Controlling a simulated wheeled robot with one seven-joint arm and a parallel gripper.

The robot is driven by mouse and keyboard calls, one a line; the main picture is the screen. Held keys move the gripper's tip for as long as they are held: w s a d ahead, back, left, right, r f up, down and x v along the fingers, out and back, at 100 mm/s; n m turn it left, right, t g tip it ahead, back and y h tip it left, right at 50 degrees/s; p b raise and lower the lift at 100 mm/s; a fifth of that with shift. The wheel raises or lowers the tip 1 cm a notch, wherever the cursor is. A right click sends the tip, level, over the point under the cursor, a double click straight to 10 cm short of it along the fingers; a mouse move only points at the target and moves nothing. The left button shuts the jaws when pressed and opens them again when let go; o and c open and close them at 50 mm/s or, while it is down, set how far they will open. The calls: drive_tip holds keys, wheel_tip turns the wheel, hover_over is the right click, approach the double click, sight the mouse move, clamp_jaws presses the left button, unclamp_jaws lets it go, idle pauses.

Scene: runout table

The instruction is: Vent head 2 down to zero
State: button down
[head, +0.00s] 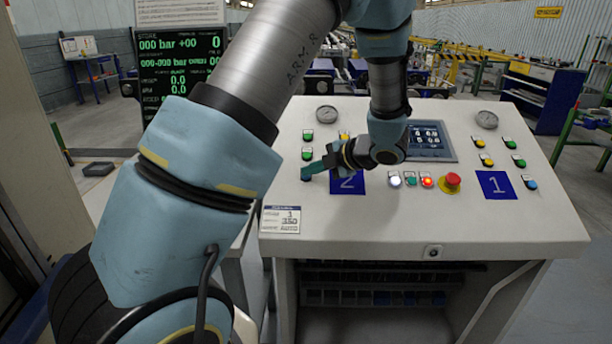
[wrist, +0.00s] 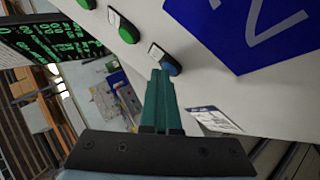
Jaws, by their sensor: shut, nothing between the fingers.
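The head 2 group is on the left of the sloped console, marked by a blue "2" plate (head: 347,183). It has a round gauge (head: 326,114), green buttons (head: 308,135) and a partly hidden yellow one (head: 344,135). My gripper (head: 308,171) is shut and empty, its teal fingers pointing left over the group's lower left corner. In the wrist view the fingertips (wrist: 162,73) are at a blue button (wrist: 171,66), the lowest in a row with two green buttons (wrist: 128,33). I cannot tell whether they touch it. The gauge needle is too small to read.
A dark display (head: 180,62) with green figures stands behind left. Mid-console are a small screen (head: 430,140), several small buttons (head: 411,180) and a red mushroom button (head: 452,180). The head 1 plate (head: 497,184) and its buttons are at right.

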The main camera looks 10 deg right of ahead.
drive_tip(key=shift+s+a+r+p, duration=0.1)
drive_tip(key=shift+s+r+p, duration=0.25)
drive_tip(key=shift+r+p, duration=0.4)
drive_tip(key=shift+r, duration=0.15)
drive_tip(key=r+p, duration=0.1)
drive_tip(key=s+r+p, duration=0.1)
drive_tip(key=r, duration=0.1)
drive_tip(key=s+r+p, duration=0.1)
drive_tip(key=shift+a+r, duration=0.15)
idle(0.5)
drive_tip(key=w+a+r+m+t+h, duration=0.1)
drive_tip(key=w+r+m+h, duration=0.1)
drive_tip(key=w+m+h, duration=0.35)
drive_tip(key=s+a+f+m+g+h, duration=0.1)
drive_tip(key=s+a+m+g, duration=0.6)
drive_tip(key=s+a+m, duration=0.9)
drive_tip(key=s+m+h, duration=0.1)
drive_tip(key=s+m, duration=0.1)
drive_tip(key=m, duration=0.1)
drive_tip(key=shift+s+a+f+g+h, duration=0.15)
drive_tip(key=shift+a+f+g+h, duration=0.1)
drive_tip(key=shift+g+h, duration=0.15)
